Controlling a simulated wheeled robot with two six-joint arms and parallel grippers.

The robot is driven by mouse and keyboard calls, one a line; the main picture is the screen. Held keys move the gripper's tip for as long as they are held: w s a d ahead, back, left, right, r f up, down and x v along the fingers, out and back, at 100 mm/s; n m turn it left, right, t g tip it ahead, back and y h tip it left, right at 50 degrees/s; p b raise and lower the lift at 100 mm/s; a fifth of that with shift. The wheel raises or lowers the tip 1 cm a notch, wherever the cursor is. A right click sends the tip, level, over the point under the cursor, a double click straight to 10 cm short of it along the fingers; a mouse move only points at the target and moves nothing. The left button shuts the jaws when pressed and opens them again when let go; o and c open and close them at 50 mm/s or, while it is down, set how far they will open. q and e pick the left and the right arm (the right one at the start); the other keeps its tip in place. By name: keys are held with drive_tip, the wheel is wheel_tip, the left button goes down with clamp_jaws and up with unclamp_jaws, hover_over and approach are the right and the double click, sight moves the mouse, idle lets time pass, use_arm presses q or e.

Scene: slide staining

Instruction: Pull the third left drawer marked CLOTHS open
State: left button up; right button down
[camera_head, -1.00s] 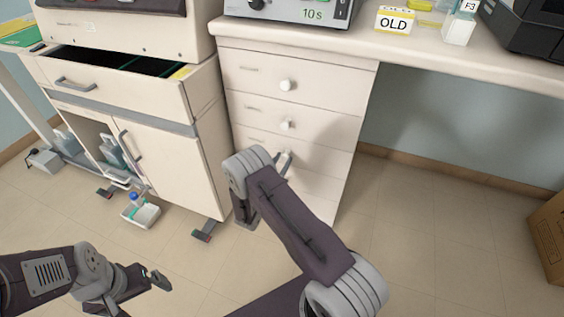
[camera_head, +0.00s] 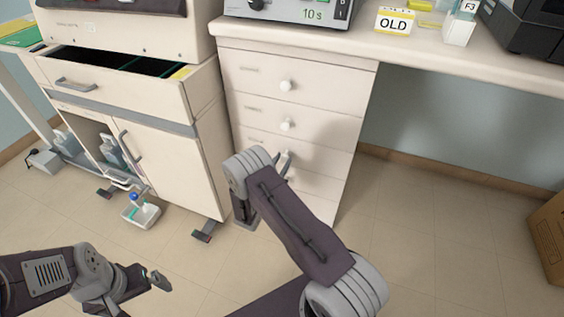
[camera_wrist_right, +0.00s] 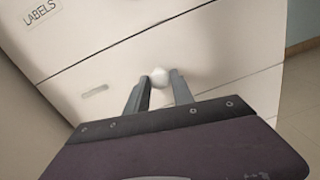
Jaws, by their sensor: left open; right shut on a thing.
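The white drawer column (camera_head: 249,99) stands under the bench, with white knobs on its upper drawers. The third drawer (camera_head: 249,141) down is partly hidden by my right arm and looks flush with its neighbours. In the right wrist view its front (camera_wrist_right: 112,77) lies below a drawer labelled LABELS; its own marking is too faint to read. My right gripper (camera_head: 283,161) is at this drawer. The right wrist view shows its two fingers (camera_wrist_right: 157,91) shut on the white round knob (camera_wrist_right: 160,77), one on either side. My left gripper (camera_head: 156,283) is open and empty, low at the left, above the floor.
A white cabinet (camera_head: 165,165) with an open top drawer (camera_head: 120,92) stands left of the column. A small bottle on a tray (camera_head: 141,212) is on the floor by it. A cardboard box (camera_head: 550,235) is at the right edge. Floor right of the column is clear.

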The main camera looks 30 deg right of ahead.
idle(0.5)
drive_tip(key=shift+s+a, duration=0.4)
drive_tip(key=shift+a, duration=0.05)
use_arm(q)
drive_tip(key=shift+s+a+r+p, duration=0.25)
drive_tip(key=shift+a+r+p, duration=0.05)
drive_tip(key=shift+r+p, duration=0.6)
drive_tip(key=shift+s+a+r+p, duration=0.2)
drive_tip(key=shift+a+r+p, duration=0.05)
drive_tip(key=shift+r+p, duration=0.7)
drive_tip(key=shift+s+a+r+p, duration=0.25)
drive_tip(key=shift+a+r+p, duration=0.05)
drive_tip(key=shift+r+p, duration=0.6)
use_arm(e)
drive_tip(key=s+d+v, duration=0.1)
drive_tip(key=v, duration=2.8)
drive_tip(key=shift+s, duration=0.15)
drive_tip(key=shift+a, duration=0.15)
drive_tip(key=shift+f, duration=0.1)
drive_tip(key=c, duration=1.1)
unclamp_jaws()
